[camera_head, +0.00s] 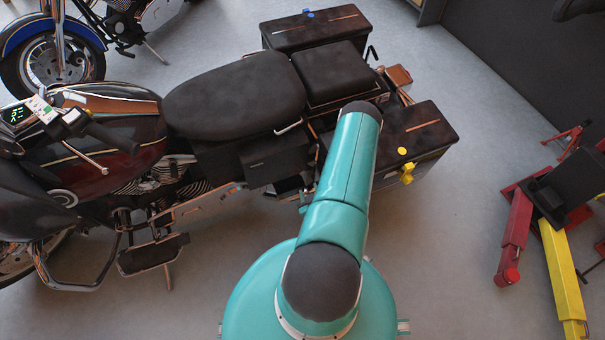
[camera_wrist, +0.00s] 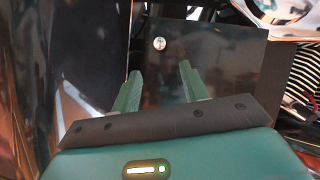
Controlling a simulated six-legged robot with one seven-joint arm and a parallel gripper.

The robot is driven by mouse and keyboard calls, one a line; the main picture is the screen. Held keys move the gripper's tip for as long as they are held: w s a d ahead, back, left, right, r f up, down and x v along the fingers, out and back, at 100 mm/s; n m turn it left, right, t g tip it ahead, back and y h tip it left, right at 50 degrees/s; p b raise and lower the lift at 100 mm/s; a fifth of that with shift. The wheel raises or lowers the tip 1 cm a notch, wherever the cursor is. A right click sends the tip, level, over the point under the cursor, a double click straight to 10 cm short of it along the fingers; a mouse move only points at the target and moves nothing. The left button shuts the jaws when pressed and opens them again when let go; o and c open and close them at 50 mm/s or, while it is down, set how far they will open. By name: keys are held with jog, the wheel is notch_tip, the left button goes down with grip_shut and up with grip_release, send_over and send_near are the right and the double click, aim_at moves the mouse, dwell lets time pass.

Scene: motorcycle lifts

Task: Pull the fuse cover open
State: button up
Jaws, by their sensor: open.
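A dark, glossy, flat panel, which looks like the fuse cover (camera_wrist: 225,65), fills the upper middle of the wrist view. It has a small round silver lock or knob (camera_wrist: 159,43) near its upper left corner. It appears closed, lying flat. In the head view a dark side cover (camera_head: 268,162) sits below the motorcycle's seat; I cannot tell for certain that it is the same panel. My gripper (camera_wrist: 160,70) is open and empty, its two green fingers pointing at the panel just below the knob. Contact cannot be told. In the head view my arm hides most of the gripper.
The motorcycle (camera_head: 235,95) has a near dark saddlebag (camera_head: 425,135) right of my arm, close to it. In the wrist view a dark glossy surface (camera_wrist: 90,60) stands close on the left. A red and yellow lift (camera_head: 560,270) stands at right; the floor between is clear.

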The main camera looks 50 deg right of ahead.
aim_at(302, 173)
jog(key=x, duration=1.1)
jog(key=shift+w+d, duration=0.1)
grip_shut()
